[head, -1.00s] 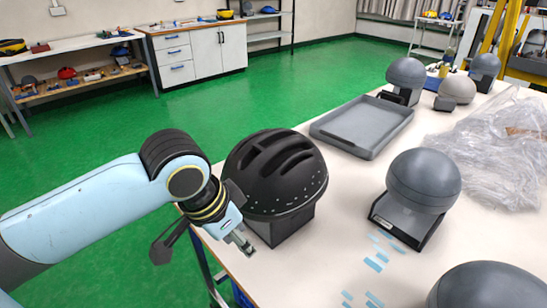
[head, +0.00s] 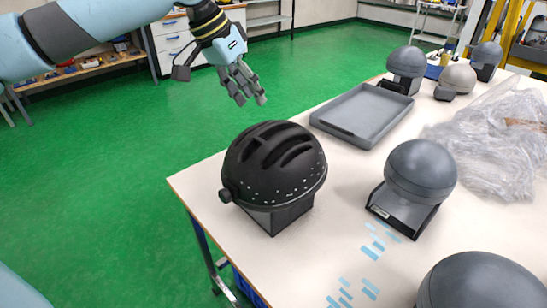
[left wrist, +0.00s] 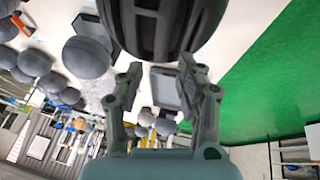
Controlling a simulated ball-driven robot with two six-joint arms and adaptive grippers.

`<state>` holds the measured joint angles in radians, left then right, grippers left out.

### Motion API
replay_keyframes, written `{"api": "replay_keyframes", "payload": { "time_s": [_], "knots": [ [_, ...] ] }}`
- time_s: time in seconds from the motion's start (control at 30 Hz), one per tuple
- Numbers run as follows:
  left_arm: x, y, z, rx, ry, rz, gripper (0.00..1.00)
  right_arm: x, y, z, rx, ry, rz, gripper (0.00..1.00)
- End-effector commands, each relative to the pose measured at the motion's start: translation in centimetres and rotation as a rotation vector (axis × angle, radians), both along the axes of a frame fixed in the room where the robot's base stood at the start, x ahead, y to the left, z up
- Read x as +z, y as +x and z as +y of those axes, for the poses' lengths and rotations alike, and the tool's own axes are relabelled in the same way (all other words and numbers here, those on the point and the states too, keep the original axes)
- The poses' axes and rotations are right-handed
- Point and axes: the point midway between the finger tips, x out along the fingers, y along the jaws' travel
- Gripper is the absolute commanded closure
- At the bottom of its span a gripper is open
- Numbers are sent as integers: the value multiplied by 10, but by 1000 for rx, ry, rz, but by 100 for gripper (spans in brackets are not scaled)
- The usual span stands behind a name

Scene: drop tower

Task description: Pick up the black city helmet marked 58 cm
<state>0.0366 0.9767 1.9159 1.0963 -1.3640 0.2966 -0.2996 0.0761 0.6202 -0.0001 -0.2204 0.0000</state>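The black helmet (head: 275,163) has long vents and pale dots around its lower rim. It sits on a dark block-like stand (head: 278,214) near the table's left edge. A round knob shows at its lower left side. No 58 cm marking is readable. My left gripper (head: 247,84) is raised behind and above the helmet, apart from it. In the left wrist view its two fingers (left wrist: 160,75) are spread with nothing between them, and the black helmet (left wrist: 155,25) fills the top middle beyond the fingertips. My right gripper is not in view.
A grey tray (head: 362,113) lies behind the helmet. A grey ball on a stand (head: 420,172) is to its right, with another grey dome (head: 482,285) at the front. Crumpled clear plastic (head: 490,145) covers the right side. The white table (head: 330,195) is bare around the helmet.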

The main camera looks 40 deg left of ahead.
Motion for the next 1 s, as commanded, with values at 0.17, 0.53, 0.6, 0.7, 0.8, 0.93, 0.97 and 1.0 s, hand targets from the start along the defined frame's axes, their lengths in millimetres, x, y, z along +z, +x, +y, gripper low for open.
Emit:
{"api": "replay_keyframes", "payload": {
  "time_s": [0.17, 0.53, 0.6, 0.7, 0.8, 0.93, 0.97, 1.0],
  "knots": [
    [-20, 9, -5, 1, -2, -2, 63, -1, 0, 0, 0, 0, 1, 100],
    [-56, 28, -10, 2, -4, 0, 63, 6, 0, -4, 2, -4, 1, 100],
    [-64, 31, -11, 1, -1, 0, 63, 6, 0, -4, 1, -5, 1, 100],
    [-69, 33, -12, -1, 0, 0, 63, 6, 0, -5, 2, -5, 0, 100],
    [-70, 34, -12, -2, 3, -1, 63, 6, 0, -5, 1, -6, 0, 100],
    [-70, 33, -12, -2, 3, -1, 66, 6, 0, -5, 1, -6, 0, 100],
    [-70, 33, -12, -2, 3, -1, 70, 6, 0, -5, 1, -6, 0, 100],
    [-70, 33, -12, -1, 3, 0, 75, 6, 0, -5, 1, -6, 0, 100]
  ]
}}
